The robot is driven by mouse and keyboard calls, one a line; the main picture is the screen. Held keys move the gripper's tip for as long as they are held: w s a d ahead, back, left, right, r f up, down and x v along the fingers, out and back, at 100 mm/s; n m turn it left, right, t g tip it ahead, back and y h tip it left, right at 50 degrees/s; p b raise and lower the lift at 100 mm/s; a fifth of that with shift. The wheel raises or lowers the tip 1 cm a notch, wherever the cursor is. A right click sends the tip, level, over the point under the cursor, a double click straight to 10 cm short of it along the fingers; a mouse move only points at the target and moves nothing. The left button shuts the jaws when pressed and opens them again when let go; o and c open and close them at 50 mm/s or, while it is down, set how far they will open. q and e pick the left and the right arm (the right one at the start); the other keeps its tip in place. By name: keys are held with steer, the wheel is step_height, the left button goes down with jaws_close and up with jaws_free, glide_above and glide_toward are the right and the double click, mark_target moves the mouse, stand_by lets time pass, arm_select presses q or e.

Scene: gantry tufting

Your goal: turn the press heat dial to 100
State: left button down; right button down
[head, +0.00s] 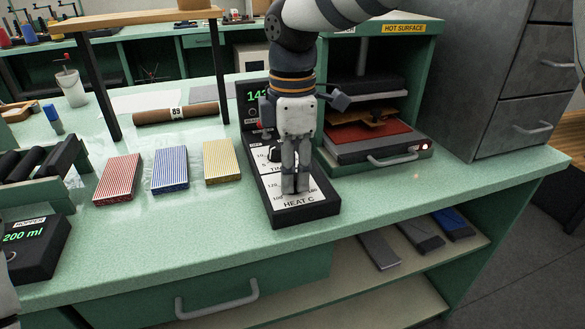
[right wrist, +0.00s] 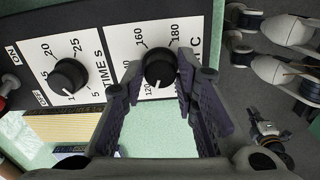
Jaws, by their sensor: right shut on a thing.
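The press control box (head: 306,214) stands on the green bench with a white HEAT C scale at its near end. My right gripper (head: 296,188) points down over that scale and hides the heat dial in the head view. In the right wrist view the black heat dial (right wrist: 159,70) sits between the fingers of my right gripper (right wrist: 160,82), which are shut on it. Scale figures 120, 160 and 180 show around it; I cannot read its pointer surely. A green display (head: 254,95) at the box's far end is partly hidden.
The TIME S dial (right wrist: 70,76) is beside the heat dial, with a red switch (right wrist: 8,84) beyond. The press (head: 375,145), marked HOT SURFACE, stands at the right. Red, blue and yellow striped blocks (head: 222,161) and a brown roll (head: 176,114) lie left of the box.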

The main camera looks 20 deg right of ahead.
steer(key=n, duration=0.5)
steer(key=shift+f+n, duration=0.1)
steer(key=shift+n, duration=2.4)
steer(key=c, duration=1.2)
jaws_free()
steer(key=shift+c, duration=0.2)
step_height(320, 180, up, 12)
